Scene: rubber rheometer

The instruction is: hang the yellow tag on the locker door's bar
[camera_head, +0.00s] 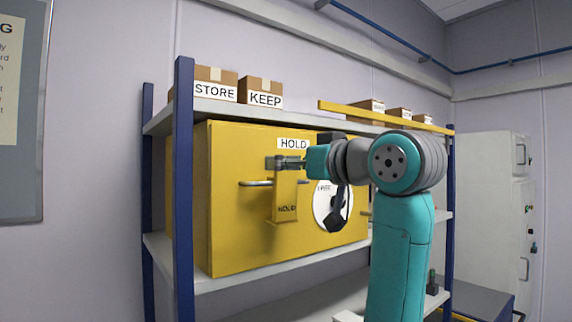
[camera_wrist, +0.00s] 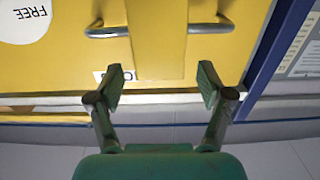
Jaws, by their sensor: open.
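The yellow tag (camera_head: 286,197), marked HOLD, is upright in front of the yellow locker door (camera_head: 235,235). It crosses the middle of the door's metal bar (camera_head: 255,184), which shows on both sides of it. In the wrist view the tag (camera_wrist: 158,40) also covers the middle of the bar (camera_wrist: 107,31). Whether its hook sits over the bar is hidden. My gripper (camera_head: 284,163) is at the tag's upper end, above the bar. In the wrist view my gripper (camera_wrist: 160,77) is open, with a finger on each side of the tag's top and gaps visible.
A white disc (camera_head: 322,208) is on the door, right of the tag, partly behind my arm. A HOLD label (camera_head: 293,143) is above my gripper. Boxes (camera_head: 212,84) stand on the top shelf. A blue shelf post (camera_head: 183,190) is left of the locker.

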